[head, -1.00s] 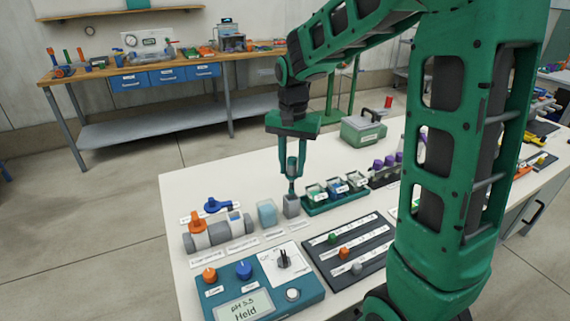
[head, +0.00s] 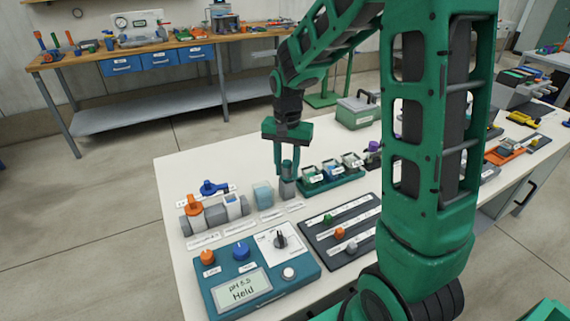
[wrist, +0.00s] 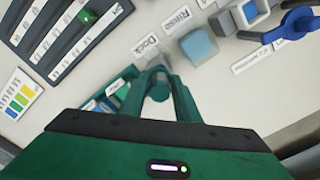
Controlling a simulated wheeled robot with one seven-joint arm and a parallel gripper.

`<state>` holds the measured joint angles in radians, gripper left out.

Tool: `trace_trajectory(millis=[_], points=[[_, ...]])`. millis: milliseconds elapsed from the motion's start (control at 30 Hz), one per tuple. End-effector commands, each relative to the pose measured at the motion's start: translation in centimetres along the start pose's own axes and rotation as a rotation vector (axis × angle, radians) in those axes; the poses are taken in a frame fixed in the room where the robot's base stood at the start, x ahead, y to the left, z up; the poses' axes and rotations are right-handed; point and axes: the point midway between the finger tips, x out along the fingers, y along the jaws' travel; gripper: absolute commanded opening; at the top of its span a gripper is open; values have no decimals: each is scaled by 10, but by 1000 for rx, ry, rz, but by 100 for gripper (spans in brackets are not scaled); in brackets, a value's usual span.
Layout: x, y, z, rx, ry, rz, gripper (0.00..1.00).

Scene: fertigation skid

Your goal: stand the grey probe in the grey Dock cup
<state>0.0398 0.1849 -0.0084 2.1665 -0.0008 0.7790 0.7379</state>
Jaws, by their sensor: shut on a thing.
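My gripper (head: 287,172) is shut on the grey probe (head: 287,166), which is upright. The probe's lower end is hidden at the grey Dock cup (head: 287,189), directly beneath the fingers; it appears to be inside the cup, but I cannot tell how deep. In the wrist view, the probe's round top (wrist: 159,91) sits between my gripper's fingers (wrist: 158,80). The Dock cup (wrist: 154,62) shows partly just beyond them, by its "Dock" label.
The pale blue Rinse cup (head: 263,194) stands just left of the Dock cup. A green tray of small jars (head: 333,180) is close on the right. A blue control box (head: 250,275) and a dark slider panel (head: 340,230) lie in front.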

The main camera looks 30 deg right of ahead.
Motion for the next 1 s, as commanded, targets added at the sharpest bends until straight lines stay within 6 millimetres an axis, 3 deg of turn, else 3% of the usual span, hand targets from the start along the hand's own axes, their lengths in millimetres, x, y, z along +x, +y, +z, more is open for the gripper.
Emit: trace_trajectory(millis=[300,333,400,733,1000], points=[[1,0,0,0,0,0,4],[1,0,0,0,0,0,34],[1,0,0,0,0,0,51],[0,0,0,0,0,0,51],[-18,0,0,0,1,-1,51]])
